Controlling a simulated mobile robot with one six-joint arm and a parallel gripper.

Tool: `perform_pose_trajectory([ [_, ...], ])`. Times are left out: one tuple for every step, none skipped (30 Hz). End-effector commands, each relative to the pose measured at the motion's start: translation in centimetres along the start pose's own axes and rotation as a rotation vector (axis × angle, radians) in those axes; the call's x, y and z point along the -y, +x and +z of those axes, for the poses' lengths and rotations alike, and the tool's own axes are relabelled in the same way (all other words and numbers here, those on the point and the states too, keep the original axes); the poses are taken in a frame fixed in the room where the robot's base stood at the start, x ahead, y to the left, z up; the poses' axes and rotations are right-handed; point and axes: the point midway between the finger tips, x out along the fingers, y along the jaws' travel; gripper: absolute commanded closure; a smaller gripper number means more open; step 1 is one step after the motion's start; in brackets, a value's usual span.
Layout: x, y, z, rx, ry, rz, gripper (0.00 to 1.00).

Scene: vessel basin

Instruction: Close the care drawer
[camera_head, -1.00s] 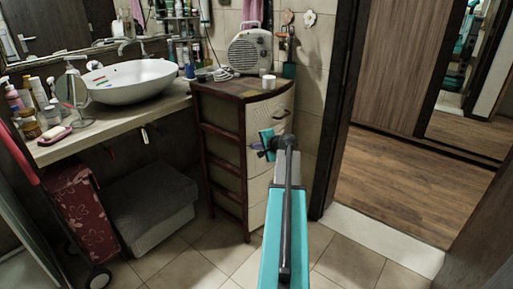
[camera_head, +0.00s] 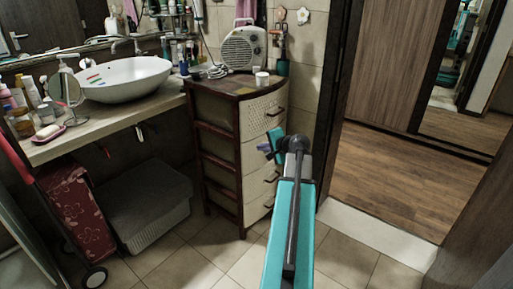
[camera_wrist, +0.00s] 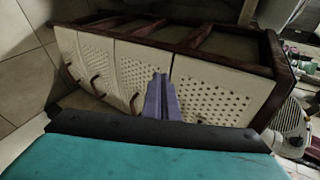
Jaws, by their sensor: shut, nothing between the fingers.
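A drawer cabinet (camera_head: 217,143) with a dark red-brown frame and several cream, perforated drawer fronts stands in the middle of the head view. Its top drawer (camera_head: 263,116) has a dark handle, and the fronts look about flush; I cannot tell which is the care drawer. In the wrist view the cabinet lies sideways, with the top drawer (camera_wrist: 215,88) at the right. My gripper (camera_head: 266,148) is at the upper drawers' front, partly hidden by my arm. Its purple fingers (camera_wrist: 162,97) are together and empty, overlapping the seam beside the top drawer. I cannot tell whether they touch.
A fan heater (camera_head: 244,49) and a white cup (camera_head: 262,79) stand on the cabinet. A counter with a white basin (camera_head: 125,80) is at the left, above a grey box (camera_head: 148,207). An open doorway with wood floor (camera_head: 400,185) is at the right.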

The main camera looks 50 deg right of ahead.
Motion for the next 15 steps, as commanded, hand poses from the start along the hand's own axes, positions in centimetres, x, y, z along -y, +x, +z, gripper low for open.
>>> perform_pose_trajectory([
  [-0.1, -1.0, 0.1, -0.001, 0.0, 0.0, 1.0],
  [-0.1, -1.4, 0.1, -0.001, 0.0, 0.0, 1.0],
  [-0.1, -1.9, 0.1, -0.001, 0.0, 0.0, 1.0],
  [0.0, -2.2, 0.1, -0.001, 0.0, 0.0, 1.0],
  [0.0, -2.5, 0.1, -0.001, 0.0, 0.0, 1.0],
  [0.0, -2.9, 0.1, 0.0, 0.0, 0.0, 1.0],
  [0.0, -3.1, 0.1, 0.0, -0.001, 0.0, 1.0],
  [0.0, -3.4, 0.1, 0.0, 0.0, 0.0, 1.0],
  [0.0, -3.6, 0.1, 0.0, 0.0, 0.0, 1.0],
  [0.0, -3.7, 0.1, 0.0, 0.0, 0.0, 1.0],
  [0.0, -3.8, 0.1, 0.0, 0.0, 0.0, 1.0],
  [0.0, -3.9, 0.1, 0.0, 0.0, 0.0, 1.0],
  [0.0, -3.9, 0.1, 0.0, 0.0, 0.001, 1.0],
  [0.0, -3.9, 0.1, 0.001, -0.001, 0.001, 1.0],
  [0.0, -3.9, 0.1, 0.001, -0.001, 0.001, 1.0],
])
